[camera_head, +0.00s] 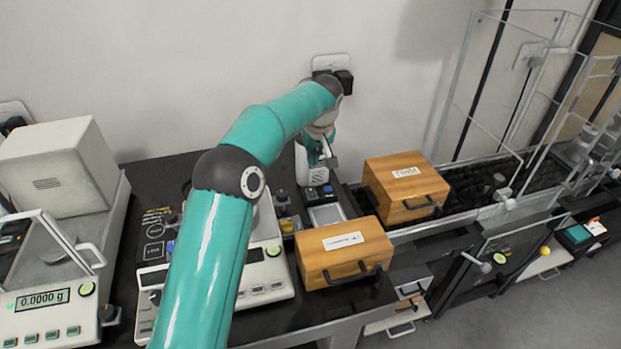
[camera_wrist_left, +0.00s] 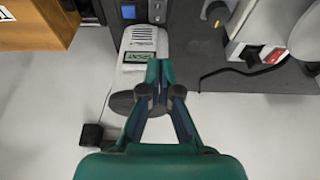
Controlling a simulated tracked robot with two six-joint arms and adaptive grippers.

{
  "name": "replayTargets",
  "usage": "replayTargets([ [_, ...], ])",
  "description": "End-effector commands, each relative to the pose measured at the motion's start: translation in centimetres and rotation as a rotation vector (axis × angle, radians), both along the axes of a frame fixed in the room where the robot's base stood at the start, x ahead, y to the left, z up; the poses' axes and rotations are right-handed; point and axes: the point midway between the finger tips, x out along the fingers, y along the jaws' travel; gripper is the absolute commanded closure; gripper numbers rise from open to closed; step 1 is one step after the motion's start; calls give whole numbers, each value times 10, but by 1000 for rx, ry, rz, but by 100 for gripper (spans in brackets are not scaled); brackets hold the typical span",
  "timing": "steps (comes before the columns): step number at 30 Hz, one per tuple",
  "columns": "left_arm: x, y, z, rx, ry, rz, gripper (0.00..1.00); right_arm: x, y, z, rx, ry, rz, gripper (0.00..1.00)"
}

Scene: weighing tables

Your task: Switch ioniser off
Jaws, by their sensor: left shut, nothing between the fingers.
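A small white unit with vent slots and a green label, which looks like the ioniser (camera_wrist_left: 140,42), stands at the back of the dark bench near the wall. In the head view only part of the ioniser (camera_head: 303,168) shows beside my left gripper (camera_head: 322,163), which hides the rest. In the wrist view my left gripper (camera_wrist_left: 160,64) is shut and empty, its tips over or just beside the unit's wall-side end. I cannot tell whether they touch it. No switch on the unit is clear. My right gripper is not in view.
Wooden boxes (camera_head: 345,252) (camera_head: 405,185) stand right of the gripper. Balances (camera_head: 50,300) stand at left, one partly behind my left arm. A black plug (camera_head: 333,80) sits at the wall socket, with a thin cord by the plug (camera_wrist_left: 92,134). Clear panels (camera_head: 500,90) rise at right.

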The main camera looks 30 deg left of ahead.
Motion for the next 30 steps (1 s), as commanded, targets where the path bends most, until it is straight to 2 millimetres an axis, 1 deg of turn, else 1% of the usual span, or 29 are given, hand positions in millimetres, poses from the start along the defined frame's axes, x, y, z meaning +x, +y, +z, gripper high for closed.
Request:
replayTargets([
  [5,3,3,-14,0,3,0,100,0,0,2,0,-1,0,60],
  [8,5,7,-28,0,6,-1,100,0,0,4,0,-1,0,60],
  [18,21,24,-92,-1,5,0,100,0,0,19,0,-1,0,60],
  [21,22,26,-108,-1,5,-1,100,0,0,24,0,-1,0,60],
  [25,24,27,-123,0,4,-2,100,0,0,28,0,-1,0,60],
  [30,25,27,-133,0,1,-2,100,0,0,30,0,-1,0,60],
])
